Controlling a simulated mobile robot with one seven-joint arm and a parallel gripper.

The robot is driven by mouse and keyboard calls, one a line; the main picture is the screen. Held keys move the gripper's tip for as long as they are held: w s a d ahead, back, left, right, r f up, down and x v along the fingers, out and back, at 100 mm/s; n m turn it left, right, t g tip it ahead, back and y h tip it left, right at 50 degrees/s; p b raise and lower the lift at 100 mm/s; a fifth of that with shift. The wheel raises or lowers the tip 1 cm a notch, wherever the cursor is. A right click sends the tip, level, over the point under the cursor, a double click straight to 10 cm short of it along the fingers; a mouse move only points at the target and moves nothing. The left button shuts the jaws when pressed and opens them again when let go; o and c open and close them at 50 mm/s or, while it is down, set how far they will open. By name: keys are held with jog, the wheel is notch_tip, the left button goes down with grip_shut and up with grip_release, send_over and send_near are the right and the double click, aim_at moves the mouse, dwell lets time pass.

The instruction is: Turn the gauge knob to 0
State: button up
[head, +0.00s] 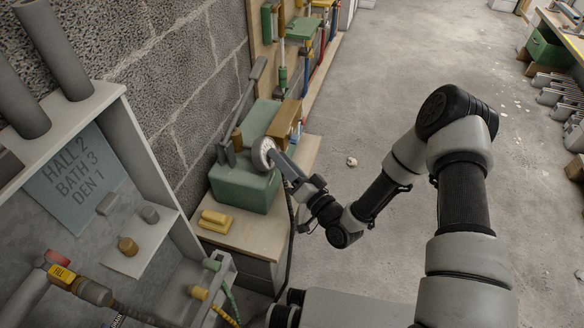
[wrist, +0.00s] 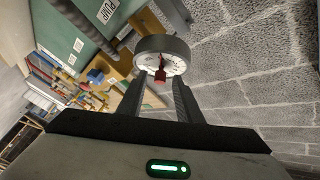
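The round gauge (head: 262,153) with a grey rim and white face is on the green pump unit (head: 243,188), against the wall in the head view. In the wrist view the gauge (wrist: 161,47) shows a red pointer and a small red knob (wrist: 160,76) at its face. The dial's numbers are too small to read. My gripper (wrist: 160,83) is right in front of the gauge face. Its two fingers stand apart on either side of the red knob, with gaps visible. In the head view my gripper (head: 275,160) partly covers the gauge.
The pump stands on a light wooden bench top (head: 253,232) with a yellow object (head: 215,221) in front. A grey shelf unit (head: 180,225) stands at the left. A tool board (head: 262,40) is behind the pump. The concrete floor (head: 380,70) to the right is mostly clear.

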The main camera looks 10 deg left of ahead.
jog(key=p+v, duration=0.2)
jog(key=v, duration=1.5)
jog(key=shift+d, duration=0.15)
jog(key=shift+r, duration=0.1)
